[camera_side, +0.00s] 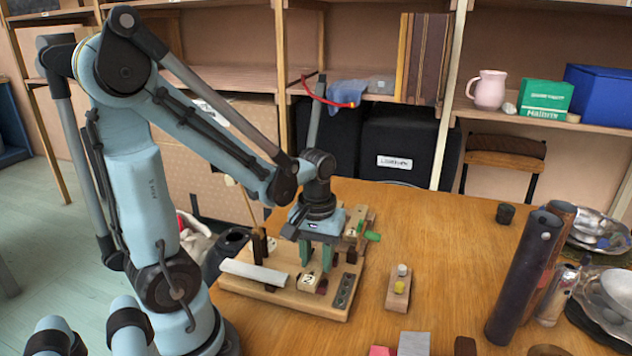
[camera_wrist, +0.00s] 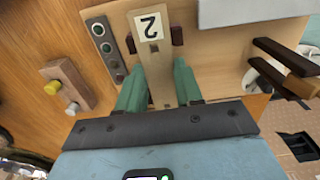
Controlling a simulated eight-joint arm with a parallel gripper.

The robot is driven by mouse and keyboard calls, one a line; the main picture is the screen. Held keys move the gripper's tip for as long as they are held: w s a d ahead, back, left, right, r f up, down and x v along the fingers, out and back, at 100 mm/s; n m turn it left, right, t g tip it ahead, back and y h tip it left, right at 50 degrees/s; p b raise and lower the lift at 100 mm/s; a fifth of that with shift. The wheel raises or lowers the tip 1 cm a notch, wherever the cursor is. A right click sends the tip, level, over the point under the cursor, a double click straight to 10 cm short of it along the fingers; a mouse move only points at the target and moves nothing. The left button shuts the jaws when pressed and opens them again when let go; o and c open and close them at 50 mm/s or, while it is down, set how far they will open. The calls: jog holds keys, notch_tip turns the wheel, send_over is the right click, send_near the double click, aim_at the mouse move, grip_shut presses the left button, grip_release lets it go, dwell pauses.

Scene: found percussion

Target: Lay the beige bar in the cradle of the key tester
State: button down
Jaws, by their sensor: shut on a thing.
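My gripper (camera_side: 318,256) points down over the key tester (camera_side: 283,297), a pale wooden board. The bar's far end has a white "2" label and a dark hole. Two dark brown pegs (camera_wrist: 177,36) of the cradle flank that end, one on each side. In the side view the labelled end (camera_side: 309,280) is low over the board, and the fingers hide much of the bar. I cannot tell whether it touches the cradle.
A pale grey bar (camera_side: 255,272) lies along the board's left side. A dark panel with round buttons (camera_side: 345,290) is at its right. A small wooden block with pegs (camera_side: 399,290) stands right of the board. Dark tubes (camera_side: 522,280) and metal bowls (camera_side: 592,228) are at the right.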

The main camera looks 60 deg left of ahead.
aim_at(318, 263)
jog(key=shift+f, duration=0.25)
jog(key=c, duration=0.7)
grip_release()
jog(key=shift+c, duration=0.2)
notch_tip(318, 263, up, 12)
jog(key=w+d+f+m+t, duration=0.2)
jog(key=d+m+t, duration=0.5)
jog(key=d+m, duration=0.1)
jog(key=shift+w+f+m, duration=0.2)
jog(key=shift+w+m, duration=0.2)
jog(key=shift+m, duration=0.1)
